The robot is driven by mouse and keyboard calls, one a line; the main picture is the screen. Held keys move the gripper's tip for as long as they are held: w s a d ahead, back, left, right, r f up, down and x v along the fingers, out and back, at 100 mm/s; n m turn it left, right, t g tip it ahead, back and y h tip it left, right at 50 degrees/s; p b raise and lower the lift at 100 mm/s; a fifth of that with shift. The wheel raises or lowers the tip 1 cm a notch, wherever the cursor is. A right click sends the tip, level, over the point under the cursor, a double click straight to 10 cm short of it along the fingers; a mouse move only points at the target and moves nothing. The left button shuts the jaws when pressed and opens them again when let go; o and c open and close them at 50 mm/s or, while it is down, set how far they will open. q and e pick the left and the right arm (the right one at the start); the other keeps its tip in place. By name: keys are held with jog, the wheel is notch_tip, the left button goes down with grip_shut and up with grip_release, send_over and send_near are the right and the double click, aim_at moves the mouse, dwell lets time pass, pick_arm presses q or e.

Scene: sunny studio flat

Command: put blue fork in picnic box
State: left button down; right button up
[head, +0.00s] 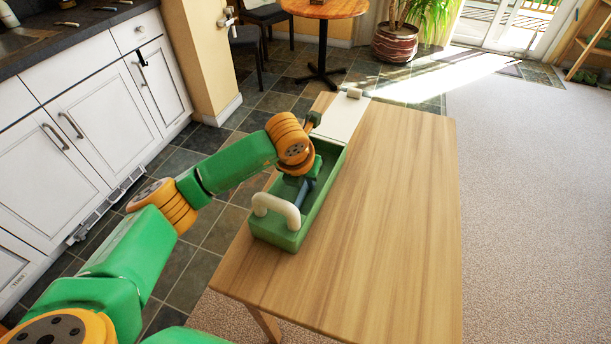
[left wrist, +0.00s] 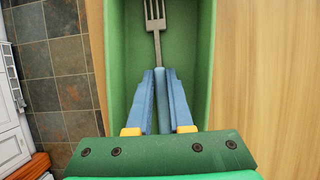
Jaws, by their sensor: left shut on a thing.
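The picnic box (head: 277,232) is a long green open box near the table's left edge, with a pale handle and a white lid (head: 342,119) folded back at its far end. My left gripper (head: 302,192) points down into the box in the head view. In the left wrist view the gripper (left wrist: 160,85) is shut on the blue fork. The fork's grey tines (left wrist: 155,18) point away over the green box floor (left wrist: 187,45), between the side walls. Its handle is mostly hidden between the fingers. I cannot tell whether the fork touches the floor. My right gripper is out of view.
The wooden table (head: 395,220) is bare to the right of the box. White kitchen cabinets (head: 105,100) with a dark counter stand at left. A round table (head: 325,8) and a potted plant (head: 395,42) are at the back.

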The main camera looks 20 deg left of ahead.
pick_arm(q)
jog(key=shift+f, duration=0.2)
jog(key=c, duration=0.8)
grip_release()
jog(key=shift+r, duration=0.1)
jog(key=shift+r, duration=0.1)
jog(key=b+v, duration=0.1)
jog(key=v, duration=1.1)
